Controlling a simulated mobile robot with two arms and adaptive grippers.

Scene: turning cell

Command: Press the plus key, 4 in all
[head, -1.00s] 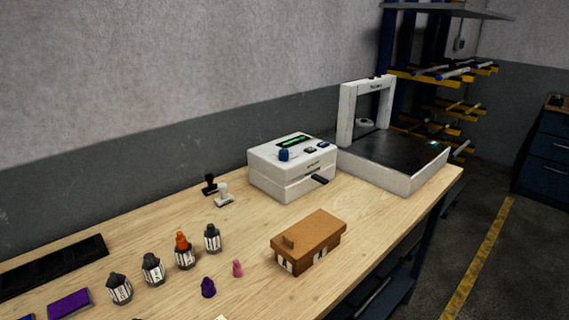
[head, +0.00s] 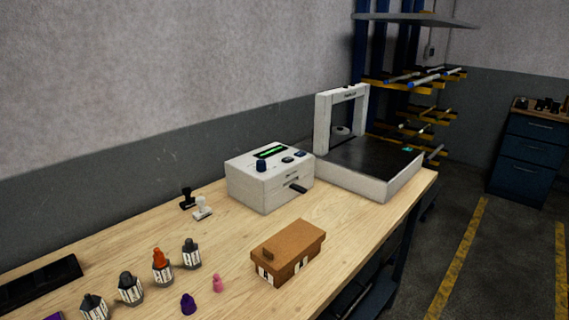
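A white box-shaped device (head: 262,187) stands on the wooden bench in the head view. Its top has a green-lit display (head: 271,152), a blue knob (head: 261,165) and two small dark keys, one nearer the front (head: 287,159) and one at the right (head: 300,153). The markings on the keys are too small to read, so I cannot tell which is the plus key. A black lever or slot piece (head: 298,188) sticks out of its front. Neither of my grippers is in view.
A white frame machine with a dark bed (head: 370,160) stands right of the device. A brown box (head: 288,254), stamps (head: 202,208), several bottles (head: 162,266) and small purple and pink pieces are on the bench (head: 350,215). A drawer cabinet (head: 530,150) stands far right.

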